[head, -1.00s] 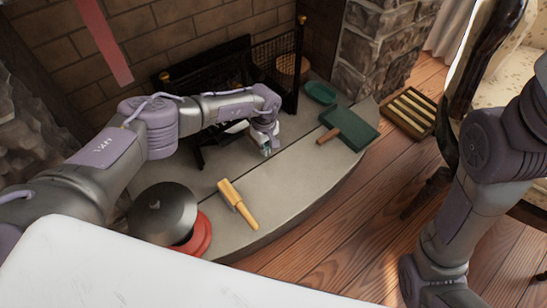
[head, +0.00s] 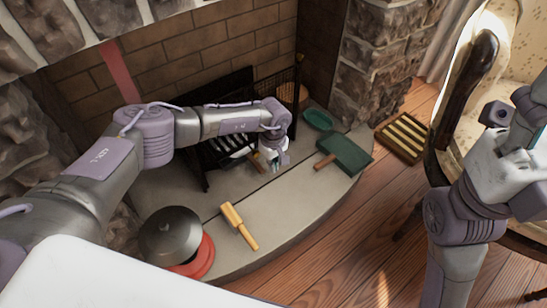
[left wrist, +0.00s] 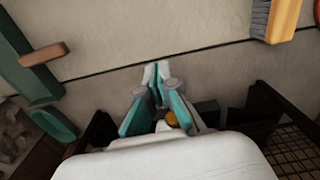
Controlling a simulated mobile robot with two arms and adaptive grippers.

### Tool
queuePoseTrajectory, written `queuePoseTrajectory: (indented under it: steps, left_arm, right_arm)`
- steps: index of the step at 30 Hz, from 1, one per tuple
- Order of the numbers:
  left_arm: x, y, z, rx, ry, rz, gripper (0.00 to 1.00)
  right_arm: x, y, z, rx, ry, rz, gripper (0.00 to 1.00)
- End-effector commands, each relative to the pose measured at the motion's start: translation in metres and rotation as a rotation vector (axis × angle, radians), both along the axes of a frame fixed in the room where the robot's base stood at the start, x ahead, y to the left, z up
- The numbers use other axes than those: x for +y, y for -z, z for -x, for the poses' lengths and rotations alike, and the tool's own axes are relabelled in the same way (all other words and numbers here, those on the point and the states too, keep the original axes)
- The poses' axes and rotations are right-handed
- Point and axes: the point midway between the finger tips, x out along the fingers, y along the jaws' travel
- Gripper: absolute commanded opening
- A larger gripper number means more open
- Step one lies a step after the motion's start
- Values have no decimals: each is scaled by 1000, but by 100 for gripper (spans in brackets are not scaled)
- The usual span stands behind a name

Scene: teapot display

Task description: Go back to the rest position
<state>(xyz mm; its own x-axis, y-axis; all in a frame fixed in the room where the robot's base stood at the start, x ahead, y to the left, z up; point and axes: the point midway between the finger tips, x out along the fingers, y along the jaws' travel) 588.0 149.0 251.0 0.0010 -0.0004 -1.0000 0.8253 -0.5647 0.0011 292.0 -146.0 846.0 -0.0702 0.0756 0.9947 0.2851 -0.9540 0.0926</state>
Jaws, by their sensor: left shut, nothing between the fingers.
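My left gripper (head: 277,166) reaches in over the grey stone hearth (head: 285,205), in front of the black fire grate. In the left wrist view its fingertips (left wrist: 155,74) meet, with nothing held between them. The hearth lies behind them in that view. My right gripper (head: 515,155) is raised at the right edge of the head view. Its white shell and a bit of teal show, but its fingertips are not clear.
On the hearth lie a yellow-handled brush (head: 239,226), a green pan with a wooden handle (head: 346,153), a green dish (head: 318,119) and a black dome (head: 170,232) over a red base (head: 199,259). A slatted wooden rack (head: 405,136) and a chair (head: 470,85) stand at right.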

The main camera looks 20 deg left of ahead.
Motion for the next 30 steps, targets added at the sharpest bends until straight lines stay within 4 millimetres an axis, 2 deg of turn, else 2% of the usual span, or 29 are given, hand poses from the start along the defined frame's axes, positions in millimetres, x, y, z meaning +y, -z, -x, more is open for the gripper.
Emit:
queuePoseTrajectory:
  steps: [3, 8, 11, 14, 17, 18, 20, 21, 23, 24, 26, 27, 28, 30]
  left_arm:
    - [1, -8, 0, 2, -1, -1, 0]
    - [0, -9, 1, 1, -1, 0, 0]
    - [-9, -6, 4, 3, -5, 28, 0]
    - [-42, 2, 18, 17, -31, 130, 0]
    - [-100, 6, 43, 45, -97, 323, 0]
    - [-129, 4, 54, 63, -139, 421, 0]
    - [-171, -4, 72, 101, -219, 577, 0]
    - [-199, -14, 82, 130, -283, 686, 0]
    - [-237, -36, 97, 188, -398, 856, 0]
    - [-261, -55, 105, 236, -492, 978, 0]
    - [-290, -90, 113, 328, -666, 1170, 0]
    - [-302, -117, 114, 405, -812, 1308, 0]
    - [-307, -138, 111, 470, -933, 1408, 0]
    - [-300, -179, 99, 625, -1232, 1612, 0]
  right_arm:
    - [0, 1, -2, 15, -1, -1, 59]
    - [0, 3, -2, 17, -1, -1, 59]
    - [0, 4, -5, 33, 1, 3, 59]
    - [2, 8, -15, 89, 9, 16, 59]
    - [5, 16, -35, 194, 24, 40, 59]
    - [6, 21, -45, 250, 30, 53, 59]
    - [8, 31, -61, 339, 41, 75, 59]
    - [10, 39, -72, 403, 49, 90, 59]
    - [12, 53, -89, 508, 61, 115, 59]
    - [13, 66, -102, 585, 70, 132, 59]
    - [13, 88, -120, 715, 84, 162, 59]
    - [14, 108, -133, 817, 94, 185, 59]
    - [14, 124, -142, 895, 101, 203, 59]
    - [12, 165, -158, 1077, 119, 245, 59]
